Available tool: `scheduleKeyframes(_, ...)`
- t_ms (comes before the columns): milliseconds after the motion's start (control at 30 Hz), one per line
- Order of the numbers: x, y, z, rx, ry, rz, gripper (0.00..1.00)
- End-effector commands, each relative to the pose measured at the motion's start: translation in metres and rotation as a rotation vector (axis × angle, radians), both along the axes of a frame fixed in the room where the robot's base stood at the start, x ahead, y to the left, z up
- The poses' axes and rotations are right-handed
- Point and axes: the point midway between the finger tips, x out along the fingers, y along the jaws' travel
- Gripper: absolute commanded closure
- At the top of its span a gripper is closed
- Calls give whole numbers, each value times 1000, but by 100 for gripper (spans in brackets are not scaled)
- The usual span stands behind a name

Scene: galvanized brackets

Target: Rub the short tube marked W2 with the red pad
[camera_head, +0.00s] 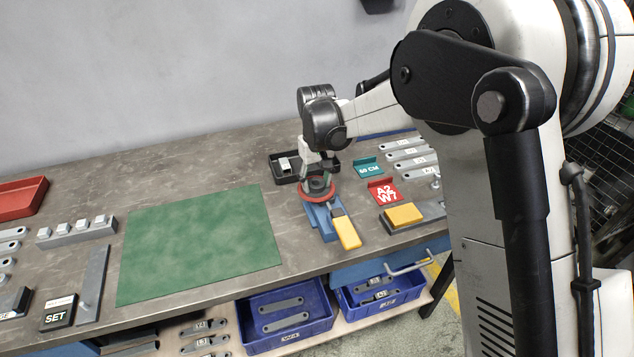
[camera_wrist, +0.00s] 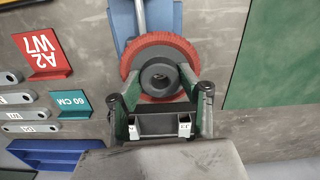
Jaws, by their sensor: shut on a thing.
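The red pad (camera_wrist: 137,58) is a round red disc with a dark grey ring-shaped hub. My gripper (camera_wrist: 160,82) is shut on this hub in the wrist view. In the head view my gripper (camera_head: 318,176) points down, with the red pad (camera_head: 305,196) at its tip. The pad is over or against a blue holder (camera_head: 325,228); I cannot tell whether they touch. A metal rod (camera_wrist: 140,14) lies along the blue holder in the wrist view. I cannot read a W2 mark on any tube.
A yellow-handled tool (camera_head: 347,233) lies by the holder. A red A2 W7 sign (camera_head: 385,192), a teal 60 CM sign (camera_head: 368,168) and a black tray (camera_head: 283,178) stand nearby. A yellow block (camera_head: 403,214) is to the right. The green mat (camera_head: 200,240) is bare.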

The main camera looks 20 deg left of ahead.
Motion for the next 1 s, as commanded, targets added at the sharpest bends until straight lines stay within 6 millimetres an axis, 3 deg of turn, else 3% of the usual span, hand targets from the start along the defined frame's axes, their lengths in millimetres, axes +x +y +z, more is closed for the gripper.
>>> scheduleKeyframes(100,0,-2,24,0,0,-2,88)
scheduleKeyframes(700,5,-8,75,0,0,-13,88)
scheduleKeyframes(1000,5,-9,82,0,0,-14,88)
